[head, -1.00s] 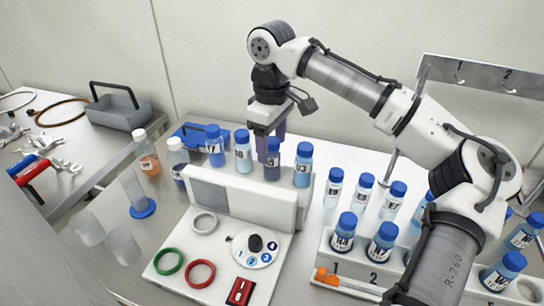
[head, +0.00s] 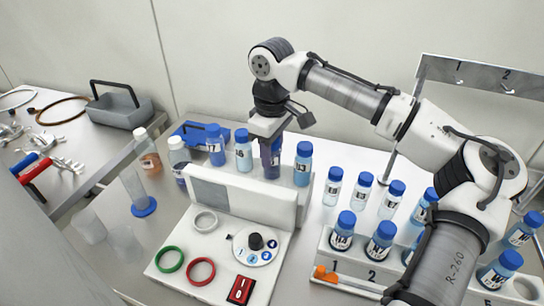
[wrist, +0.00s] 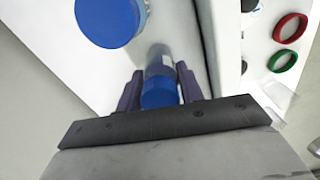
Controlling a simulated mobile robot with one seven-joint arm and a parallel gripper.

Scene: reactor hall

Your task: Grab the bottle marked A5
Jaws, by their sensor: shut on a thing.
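My gripper (head: 270,160) is shut on a blue-capped bottle (wrist: 160,92) that stands in the row behind the white raised panel. In the wrist view the cap sits between the two purple fingers. In the head view the fingers hide most of this bottle, and I cannot read its label. One blue-capped bottle (head: 303,165) stands just right of my gripper. Another one (head: 243,150) and a further one (head: 215,145) stand to its left. The bottle appears upright.
The white panel (head: 250,203) rises right in front of the held bottle. Several small bottles (head: 363,192) stand to the right, near a numbered rack (head: 350,270). A clear cylinder on a blue base (head: 143,206) stands at left. Green (head: 170,260) and red rings lie in front.

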